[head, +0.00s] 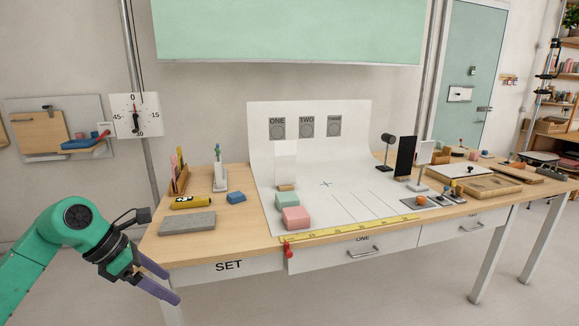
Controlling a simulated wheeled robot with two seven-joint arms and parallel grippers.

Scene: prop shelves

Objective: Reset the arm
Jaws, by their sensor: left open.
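My left gripper (162,281) is in the lower left of the head view, at the end of my green arm. Its two purple fingers are apart with nothing between them. It hangs in front of the table's left front corner, beside the SET panel (225,266). The wooden table (160,246) stands to the right of the gripper. My right gripper does not show.
Pink (296,217) and green (286,199) blocks sit on the white backdrop sheet (345,185). Floor left of the table is clear.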

